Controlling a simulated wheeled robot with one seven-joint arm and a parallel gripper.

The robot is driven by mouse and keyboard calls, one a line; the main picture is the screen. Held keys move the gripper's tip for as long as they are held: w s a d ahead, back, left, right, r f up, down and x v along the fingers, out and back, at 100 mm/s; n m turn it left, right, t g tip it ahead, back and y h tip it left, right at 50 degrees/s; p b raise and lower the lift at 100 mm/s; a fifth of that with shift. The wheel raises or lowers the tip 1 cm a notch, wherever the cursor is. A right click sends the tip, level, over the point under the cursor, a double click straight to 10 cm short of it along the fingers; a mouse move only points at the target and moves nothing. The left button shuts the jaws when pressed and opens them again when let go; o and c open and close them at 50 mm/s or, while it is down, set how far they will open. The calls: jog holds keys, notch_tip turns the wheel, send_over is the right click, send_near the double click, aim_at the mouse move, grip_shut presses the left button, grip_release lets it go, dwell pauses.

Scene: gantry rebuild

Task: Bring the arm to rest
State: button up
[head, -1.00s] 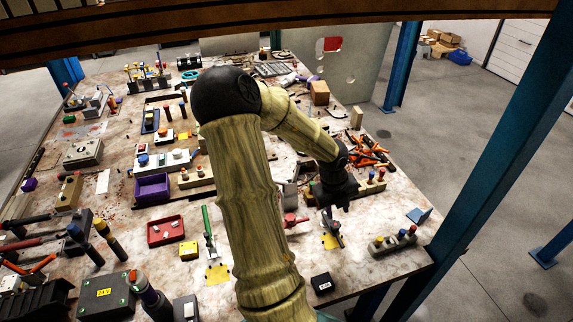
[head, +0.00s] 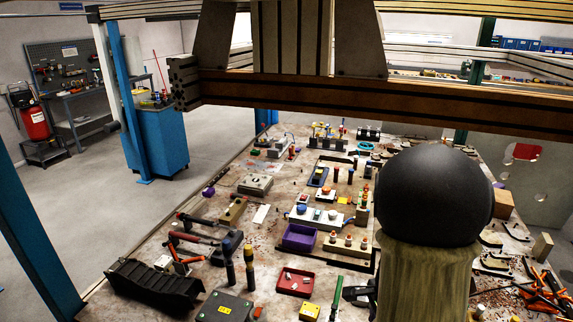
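My arm shows at the right of the head view as a thick wood-textured link (head: 428,280) with a large black ball joint (head: 434,195) on top. It stands in front of the right part of the cluttered workbench (head: 150,262). The rest of the arm and my gripper are out of view or hidden behind this link, so I cannot see whether the gripper holds anything.
The bench bears a purple bin (head: 299,238), a red tray (head: 294,282), a black rack (head: 155,284) and a dark green box (head: 224,308). A gantry beam (head: 330,97) crosses above. Blue posts (head: 36,230) stand at the left. Floor is clear left of the bench (head: 110,205).

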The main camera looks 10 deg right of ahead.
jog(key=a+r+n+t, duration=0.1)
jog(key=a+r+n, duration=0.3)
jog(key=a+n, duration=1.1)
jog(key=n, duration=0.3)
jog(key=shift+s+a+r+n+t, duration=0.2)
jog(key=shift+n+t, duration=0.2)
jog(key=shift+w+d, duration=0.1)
